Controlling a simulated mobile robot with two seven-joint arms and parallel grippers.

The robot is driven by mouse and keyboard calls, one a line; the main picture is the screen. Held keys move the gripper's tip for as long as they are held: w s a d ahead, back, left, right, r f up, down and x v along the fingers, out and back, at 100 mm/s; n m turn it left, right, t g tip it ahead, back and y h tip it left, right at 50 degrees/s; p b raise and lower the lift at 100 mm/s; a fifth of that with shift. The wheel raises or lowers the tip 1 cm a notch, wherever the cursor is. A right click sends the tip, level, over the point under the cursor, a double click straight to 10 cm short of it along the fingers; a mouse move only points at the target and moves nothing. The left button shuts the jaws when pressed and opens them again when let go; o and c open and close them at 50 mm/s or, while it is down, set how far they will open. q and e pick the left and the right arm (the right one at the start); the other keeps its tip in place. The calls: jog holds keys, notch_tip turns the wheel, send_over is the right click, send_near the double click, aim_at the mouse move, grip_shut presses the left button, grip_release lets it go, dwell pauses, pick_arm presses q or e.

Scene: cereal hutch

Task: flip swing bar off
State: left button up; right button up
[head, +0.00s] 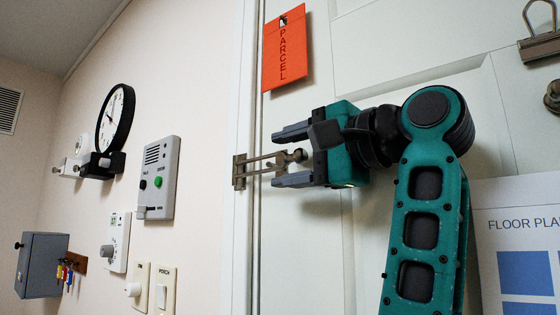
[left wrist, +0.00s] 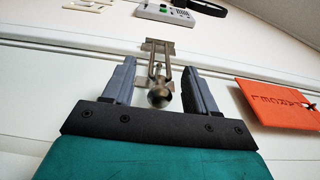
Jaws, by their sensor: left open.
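The swing bar (head: 262,166) is a metal U-shaped loop on a hinge plate (head: 239,172) at the door frame. It reaches across onto the white door (head: 325,238), where its free end meets a round knob (head: 299,155). My left gripper (head: 283,157) is open, with one finger above the bar and one below it, apart from it. In the left wrist view the bar (left wrist: 165,55) and the ball knob (left wrist: 159,96) lie between the two fingers. Whether the knob sits inside the loop is hard to tell. My right gripper is not in view.
An orange parcel card (head: 284,48) hangs on the door above the bar. A floor plan sheet (head: 520,235) is at the lower right. An intercom panel (head: 157,178), a clock (head: 115,118) and a grey key box (head: 42,265) are on the left wall.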

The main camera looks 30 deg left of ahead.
aim_at(265, 164)
pick_arm(q)
jog(key=shift+w+a, duration=0.2)
jog(key=shift+a, duration=0.9)
grip_shut()
